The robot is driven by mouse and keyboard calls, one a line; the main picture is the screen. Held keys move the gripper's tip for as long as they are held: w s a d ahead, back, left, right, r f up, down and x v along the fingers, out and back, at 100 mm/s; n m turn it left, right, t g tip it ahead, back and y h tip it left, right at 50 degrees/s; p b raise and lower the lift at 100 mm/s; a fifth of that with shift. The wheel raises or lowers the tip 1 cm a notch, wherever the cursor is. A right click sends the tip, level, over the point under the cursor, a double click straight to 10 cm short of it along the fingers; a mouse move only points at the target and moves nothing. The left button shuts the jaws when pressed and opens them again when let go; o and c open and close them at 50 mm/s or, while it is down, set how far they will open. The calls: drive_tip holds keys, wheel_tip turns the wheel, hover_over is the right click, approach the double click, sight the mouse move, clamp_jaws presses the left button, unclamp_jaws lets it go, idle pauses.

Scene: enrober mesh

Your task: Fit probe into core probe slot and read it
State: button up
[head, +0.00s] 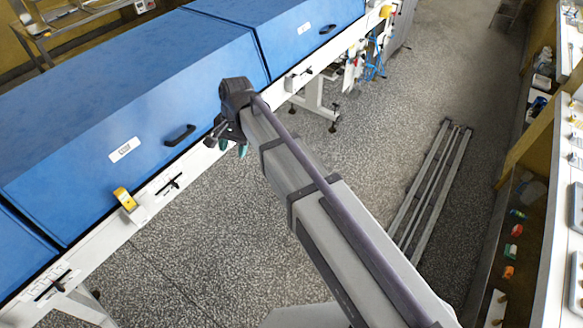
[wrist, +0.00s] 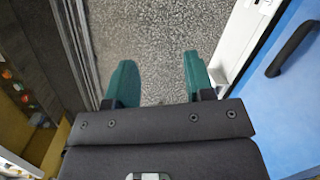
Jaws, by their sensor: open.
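My gripper (wrist: 160,82) is open, with two teal fingers and only speckled floor between them in the wrist view. In the head view my gripper (head: 232,147) is partly hidden by the wrist, close to the front edge of the blue-hooded machine. A yellow device (head: 124,198) with a light face sits on the machine's white front ledge, left of my gripper and apart from it. I cannot tell whether it is the probe or its reader. I cannot make out a core probe slot in either view.
The blue hood (head: 130,110) has a black handle (head: 180,134), also visible in the wrist view (wrist: 291,46). Grey rails (head: 435,190) lie on the floor at right. A bench (head: 560,230) with small coloured items lines the right side. The floor between is mostly clear.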

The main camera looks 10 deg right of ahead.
drive_tip(key=s+d+n+h, duration=0.1)
drive_tip(key=s+d, duration=0.4)
drive_tip(key=d, duration=0.4)
drive_tip(key=s+d+n+t, duration=0.15)
drive_tip(key=s+d, duration=0.25)
drive_tip(key=d, duration=0.5)
drive_tip(key=s+d+n+g+h, duration=0.1)
drive_tip(key=s+d+n, duration=0.1)
drive_tip(key=s+d, duration=0.45)
wheel_tip(320, 180, down, 7)
drive_tip(key=w+d+b, duration=0.1)
drive_tip(key=w+b, duration=0.1)
drive_tip(key=b, duration=0.5)
drive_tip(key=shift+d+f, duration=0.15)
drive_tip(key=shift+d, duration=0.2)
drive_tip(key=shift+w+t, duration=0.1)
drive_tip(key=shift+t, duration=0.15)
idle(3.9)
